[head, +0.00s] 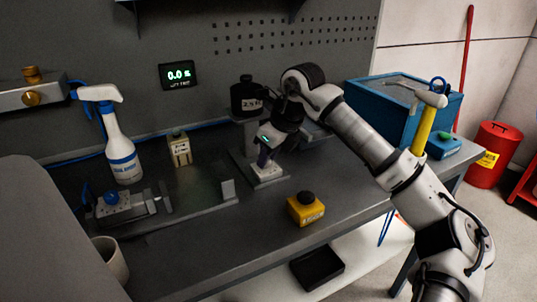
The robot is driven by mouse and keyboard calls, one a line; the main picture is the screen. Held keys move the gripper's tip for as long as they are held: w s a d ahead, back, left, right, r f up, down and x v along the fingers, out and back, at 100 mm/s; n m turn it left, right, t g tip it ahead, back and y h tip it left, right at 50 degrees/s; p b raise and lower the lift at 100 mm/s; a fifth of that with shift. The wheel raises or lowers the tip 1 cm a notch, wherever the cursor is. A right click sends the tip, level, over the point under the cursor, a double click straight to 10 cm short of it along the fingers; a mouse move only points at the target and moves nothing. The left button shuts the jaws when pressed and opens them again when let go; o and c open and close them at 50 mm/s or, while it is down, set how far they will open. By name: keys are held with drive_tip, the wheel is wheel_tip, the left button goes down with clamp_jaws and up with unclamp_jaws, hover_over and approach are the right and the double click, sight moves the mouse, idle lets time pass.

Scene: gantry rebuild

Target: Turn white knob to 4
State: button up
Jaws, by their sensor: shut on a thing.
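My gripper (263,160) points down over a small grey fixture on the bench, just right of the picture's middle-left. It is shut on the white knob (268,172), which shows as a small pale shape at the fingertips. The fingers cover part of the knob, and its scale marks are too small to read. A dark display (178,75) on the back wall shows green digits that look like 0.0.
A yellow block with a black knob (306,208) sits in front on the bench (230,240). A spray bottle (120,145) and a vise (125,205) stand left.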

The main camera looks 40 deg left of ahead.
drive_tip(key=o, duration=1)
drive_tip(key=v, duration=1.3)
drive_tip(key=shift+d+r+b, duration=0.2)
drive_tip(key=shift+r+b, duration=0.2)
drive_tip(key=shift+b, duration=0.05)
